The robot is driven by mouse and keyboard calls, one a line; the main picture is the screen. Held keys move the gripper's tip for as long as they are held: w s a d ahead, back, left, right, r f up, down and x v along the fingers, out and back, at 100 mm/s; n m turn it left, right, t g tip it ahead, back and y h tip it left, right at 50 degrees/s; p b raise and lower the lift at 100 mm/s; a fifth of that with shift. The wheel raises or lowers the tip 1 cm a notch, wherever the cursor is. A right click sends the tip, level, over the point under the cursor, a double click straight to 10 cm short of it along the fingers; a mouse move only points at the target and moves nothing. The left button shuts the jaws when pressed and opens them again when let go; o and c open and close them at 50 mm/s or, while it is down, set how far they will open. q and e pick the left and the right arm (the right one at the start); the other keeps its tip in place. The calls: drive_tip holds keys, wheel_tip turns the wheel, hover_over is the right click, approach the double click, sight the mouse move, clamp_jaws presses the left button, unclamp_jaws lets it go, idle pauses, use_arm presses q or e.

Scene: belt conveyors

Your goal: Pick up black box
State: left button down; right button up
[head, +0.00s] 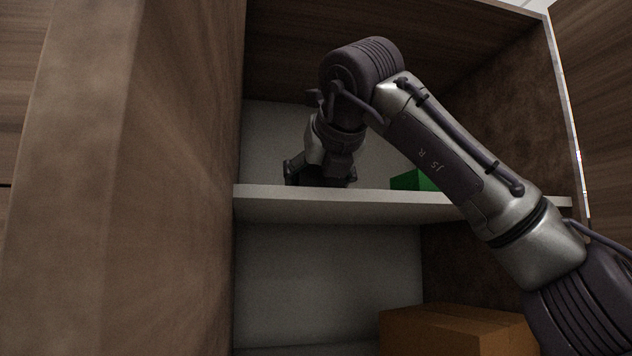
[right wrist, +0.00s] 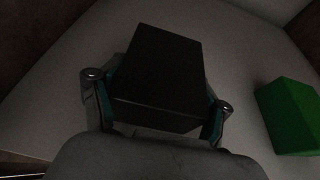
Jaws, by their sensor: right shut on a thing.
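The black box (right wrist: 160,75) sits between the fingers of my right gripper (right wrist: 158,105) in the right wrist view. The fingers touch it on both sides, and the gripper is shut on it. In the head view my right gripper (head: 320,172) is at the upper shelf (head: 330,203) of a cabinet, left of a green box. The black box is hard to make out there, dark against the gripper. I cannot tell whether the box rests on the shelf or is lifted. My left gripper is not in view.
A green box (right wrist: 291,115) stands on the shelf to the right; it also shows in the head view (head: 408,181), partly behind my right arm. A brown box (head: 455,330) lies in the lower compartment. The cabinet's side wall (head: 170,180) stands close on the left.

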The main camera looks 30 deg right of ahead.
idle(0.4)
drive_tip(key=shift+w+d+r, duration=0.1)
drive_tip(key=shift+w+r, duration=0.2)
drive_tip(key=shift+r, duration=0.35)
wheel_tip(320, 180, up, 2)
drive_tip(key=shift+r, duration=0.2)
drive_tip(key=s+d+r, duration=0.2)
drive_tip(key=s, duration=0.1)
drive_tip(key=s+d+r, duration=0.2)
drive_tip(key=s+d, duration=0.1)
drive_tip(key=s+d+r, duration=0.2)
drive_tip(key=s+r, duration=0.1)
drive_tip(key=shift+s+d+r, duration=0.1)
drive_tip(key=shift+d, duration=0.05)
